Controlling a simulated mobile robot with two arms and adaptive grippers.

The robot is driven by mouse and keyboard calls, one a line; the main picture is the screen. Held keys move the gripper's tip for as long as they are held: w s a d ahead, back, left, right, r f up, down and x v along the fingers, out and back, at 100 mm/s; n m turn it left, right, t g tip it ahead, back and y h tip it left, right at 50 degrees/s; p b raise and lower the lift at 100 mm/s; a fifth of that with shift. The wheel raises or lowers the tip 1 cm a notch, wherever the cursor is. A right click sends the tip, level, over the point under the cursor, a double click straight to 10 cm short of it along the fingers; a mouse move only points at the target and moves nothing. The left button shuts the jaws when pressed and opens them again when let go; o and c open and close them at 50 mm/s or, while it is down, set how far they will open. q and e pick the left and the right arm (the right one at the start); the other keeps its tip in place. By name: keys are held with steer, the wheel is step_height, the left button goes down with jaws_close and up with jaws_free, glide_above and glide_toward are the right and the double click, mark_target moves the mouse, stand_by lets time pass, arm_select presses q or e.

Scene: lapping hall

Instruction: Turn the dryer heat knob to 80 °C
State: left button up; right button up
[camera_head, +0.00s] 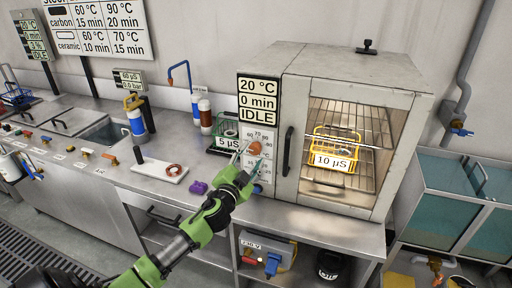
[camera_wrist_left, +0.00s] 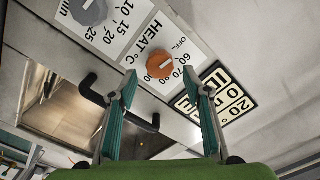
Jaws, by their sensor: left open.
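The dryer (camera_head: 355,92) is a grey metal box on the bench; its display (camera_head: 259,101) reads 20 °C, 0 min, IDLE. Below the display is the orange heat knob (camera_head: 255,147), partly behind my gripper. In the left wrist view the orange knob (camera_wrist_left: 160,66) sits beside the HEAT label, with OFF, 60, 70 and 80 marks partly visible. Its exact setting is too small to tell. My left gripper (camera_head: 248,163) is open in front of the panel. In the wrist view its fingertips (camera_wrist_left: 160,78) flank the knob; contact cannot be told. My right gripper is not in view.
A grey minutes knob (camera_wrist_left: 88,11) is on the same panel. The black door handle (camera_head: 288,151) is close to the right. A yellow basket (camera_head: 337,147) labelled 10 µS stands inside. A green basket (camera_head: 226,130), bottles (camera_head: 205,116) and a purple object (camera_head: 197,187) are on the bench.

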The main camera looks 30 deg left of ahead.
mark_target(255, 150)
arm_select(q)
steer(key=shift+x, duration=2.4)
steer(key=shift+s, duration=0.1)
steer(key=c, duration=1.1)
